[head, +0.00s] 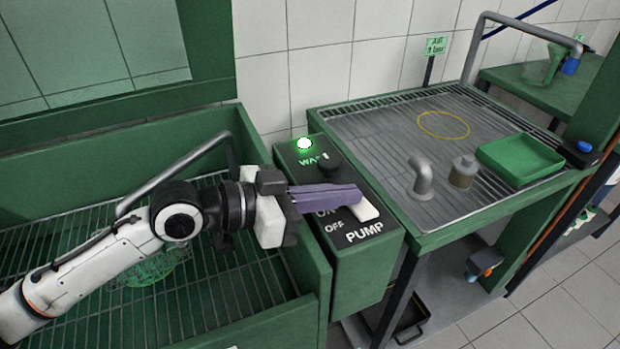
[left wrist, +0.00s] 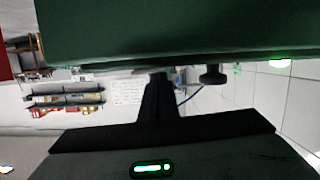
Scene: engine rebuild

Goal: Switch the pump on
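The pump control box (head: 362,268) is green with a black top panel marked PUMP, OFF and a partly covered ON. A pale switch (head: 367,209) sits at the panel's right, beside the PUMP lettering. My left gripper (head: 358,194) has its purple-grey fingers together, with nothing seen between them. Its fingers lie across the panel, and the tips overlap the switch in the head view; I cannot tell whether they touch it. In the left wrist view the fingers (left wrist: 158,98) form one dark column. My right gripper is out of view.
A lit green lamp (head: 304,144) and a black knob (head: 328,165) sit further back on the panel. A grated sink (head: 190,290) lies left. The grated bench (head: 400,130) at right holds a bent pipe (head: 422,178), a grey cylinder (head: 463,171) and a green tray (head: 520,158).

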